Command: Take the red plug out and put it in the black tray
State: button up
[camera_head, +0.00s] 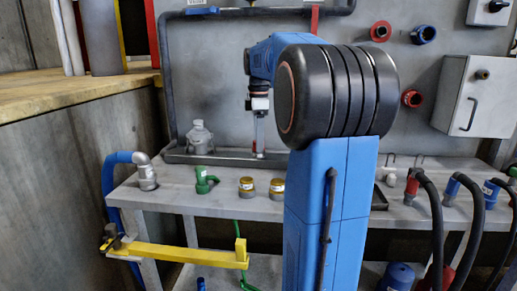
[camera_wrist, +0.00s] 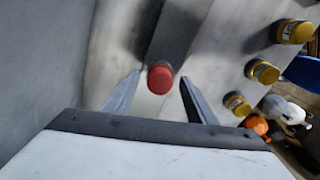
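A red plug (camera_wrist: 160,78) with a round end shows in the wrist view, between and just beyond the fingertips of my gripper (camera_wrist: 156,85). The two fingers stand apart, with a gap on each side of the plug, so the gripper is open. In the head view my gripper (camera_head: 260,135) points down at the back of the bench, partly behind my arm. A small red spot there is too small to make out. A dark, low-rimmed tray (camera_head: 225,161) runs along the back of the bench. A smaller dark tray edge (camera_head: 379,200) shows right of my arm, mostly hidden.
Yellow-capped fittings (camera_head: 246,188), a green fitting (camera_head: 205,181) and a grey pipe elbow (camera_head: 146,172) stand on the bench. Cabled plugs (camera_head: 412,185) stand at the right. A yellow bar (camera_head: 180,256) juts out in front. A grey panel (camera_head: 215,75) rises behind.

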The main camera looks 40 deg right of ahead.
jog(key=shift+c, duration=0.4)
jog(key=m, duration=0.4)
jog(key=shift+m, duration=0.4)
jog(key=m, duration=1)
jog(key=shift+m, duration=0.4)
jog(key=m, duration=0.5)
jog(key=shift+c, duration=0.6)
jog(key=c, duration=1)
jog(key=shift+n, duration=2.6)
jog(key=shift+c, duration=0.2)
